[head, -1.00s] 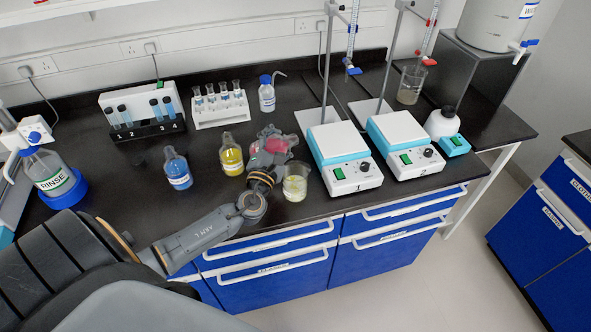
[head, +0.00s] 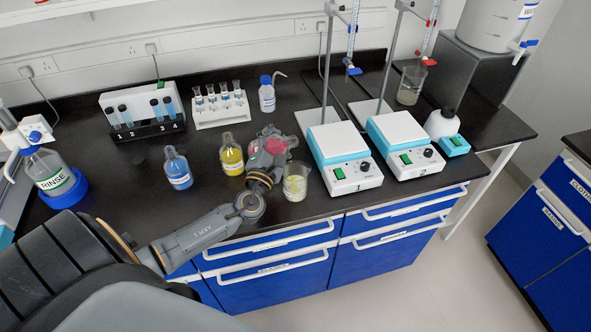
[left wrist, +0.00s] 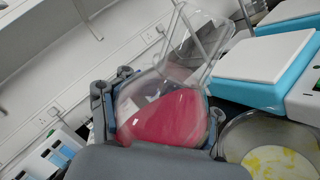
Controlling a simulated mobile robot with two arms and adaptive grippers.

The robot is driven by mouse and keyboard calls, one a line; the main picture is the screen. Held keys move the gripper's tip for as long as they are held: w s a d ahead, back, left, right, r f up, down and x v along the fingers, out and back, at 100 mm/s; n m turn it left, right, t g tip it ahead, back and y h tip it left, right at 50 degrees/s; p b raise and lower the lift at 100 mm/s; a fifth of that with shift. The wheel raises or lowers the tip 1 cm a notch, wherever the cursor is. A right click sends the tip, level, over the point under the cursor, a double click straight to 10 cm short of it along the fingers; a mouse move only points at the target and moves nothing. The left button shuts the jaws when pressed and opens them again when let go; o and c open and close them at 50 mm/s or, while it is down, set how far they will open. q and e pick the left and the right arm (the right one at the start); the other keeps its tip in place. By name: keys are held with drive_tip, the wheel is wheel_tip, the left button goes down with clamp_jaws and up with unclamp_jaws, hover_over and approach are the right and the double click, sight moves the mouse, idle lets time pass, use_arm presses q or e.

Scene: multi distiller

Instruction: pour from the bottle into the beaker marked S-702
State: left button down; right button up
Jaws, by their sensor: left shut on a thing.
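My left gripper (head: 270,146) is shut on a clear glass bottle holding red-pink liquid. In the left wrist view the bottle (left wrist: 165,118) lies between the two fingers, strongly tilted, with its neck toward the upper right. In the head view the gripper largely hides the bottle, and only patches of red show. A glass beaker (head: 296,182) with pale, yellow-flecked contents stands just right of the gripper. It also shows at the lower right of the left wrist view (left wrist: 270,150). I cannot read a marking on it. No stream of liquid is visible. My right gripper is out of view.
A yellow bottle (head: 231,155) and a blue bottle (head: 177,168) stand left of the gripper. Two hotplates (head: 343,160) (head: 404,146) stand to the right. Tube racks (head: 220,110) and a wash bottle (head: 267,95) are behind. Another beaker (head: 410,85) stands under a burette.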

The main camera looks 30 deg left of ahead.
use_arm(q)
drive_tip(key=shift+s+a+r+m, duration=0.1)
drive_tip(key=shift+r+m, duration=0.1)
drive_tip(key=shift+m, duration=0.3)
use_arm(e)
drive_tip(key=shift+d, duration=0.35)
use_arm(q)
drive_tip(key=shift+a+r+m, duration=0.1)
drive_tip(key=shift+r+m, duration=0.05)
drive_tip(key=shift+m, duration=0.25)
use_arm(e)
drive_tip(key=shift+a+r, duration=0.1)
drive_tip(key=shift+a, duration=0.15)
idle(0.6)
use_arm(q)
drive_tip(key=shift+w, duration=0.2)
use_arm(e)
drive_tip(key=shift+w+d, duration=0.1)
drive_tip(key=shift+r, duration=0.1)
